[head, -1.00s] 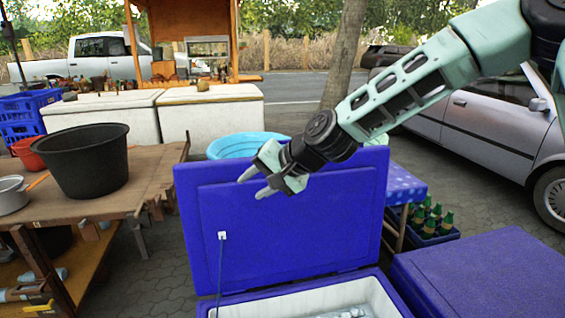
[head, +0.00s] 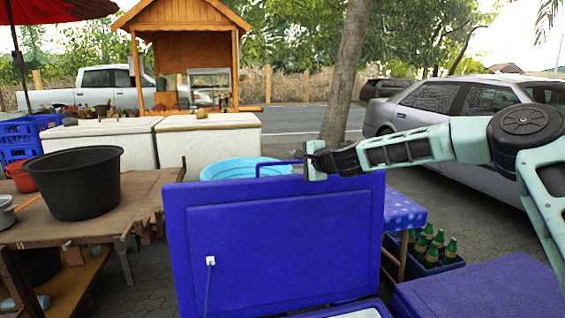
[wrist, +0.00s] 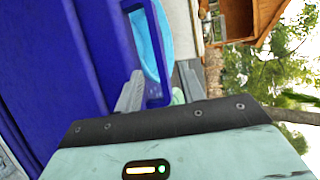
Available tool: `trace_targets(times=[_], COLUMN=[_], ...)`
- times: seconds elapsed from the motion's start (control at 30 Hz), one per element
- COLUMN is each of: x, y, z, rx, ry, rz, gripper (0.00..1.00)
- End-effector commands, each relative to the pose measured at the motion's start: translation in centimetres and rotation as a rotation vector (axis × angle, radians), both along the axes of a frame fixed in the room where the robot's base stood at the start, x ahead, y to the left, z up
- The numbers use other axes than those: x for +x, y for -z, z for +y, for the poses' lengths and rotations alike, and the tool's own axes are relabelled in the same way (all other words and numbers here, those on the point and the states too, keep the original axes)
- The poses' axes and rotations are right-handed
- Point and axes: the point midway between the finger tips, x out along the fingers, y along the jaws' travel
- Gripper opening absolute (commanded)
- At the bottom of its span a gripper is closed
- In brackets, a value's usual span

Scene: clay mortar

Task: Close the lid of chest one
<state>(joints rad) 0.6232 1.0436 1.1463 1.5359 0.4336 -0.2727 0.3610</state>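The blue lid (head: 285,245) of the front chest stands open, nearly upright, with its inner face toward me. A thin cord hangs from a white fitting on that face. Only a strip of the open chest's rim (head: 345,311) shows at the bottom edge. A blue handle loop (head: 268,163) sticks up beyond the lid's top edge; it also shows in the wrist view (wrist: 156,100). My gripper (head: 311,163) is at the lid's top edge beside this loop. In the wrist view its two grey fingers (wrist: 158,85) are apart, with part of the loop between them; contact cannot be told.
Another blue chest (head: 480,290), closed, stands at the lower right. A small table (head: 405,212) and a crate of green bottles (head: 432,262) are right of the lid. A wooden table (head: 130,195) with a black tub (head: 75,185) is at left. A light-blue basin (head: 240,170) is behind.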

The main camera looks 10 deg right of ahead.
Motion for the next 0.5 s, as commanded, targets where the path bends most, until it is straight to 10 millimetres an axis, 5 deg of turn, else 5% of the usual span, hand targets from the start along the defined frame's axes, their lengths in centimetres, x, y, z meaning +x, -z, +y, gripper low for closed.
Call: trace_targets(times=[0.2, 0.5], x=[3.8, 6.7], y=[1.1, 2.1], z=[1.8, 3.0], rx=[0.002, 0.001], ry=[0.0, -0.001], rz=[0.001, 0.0], gripper=[0.39, 0.39])
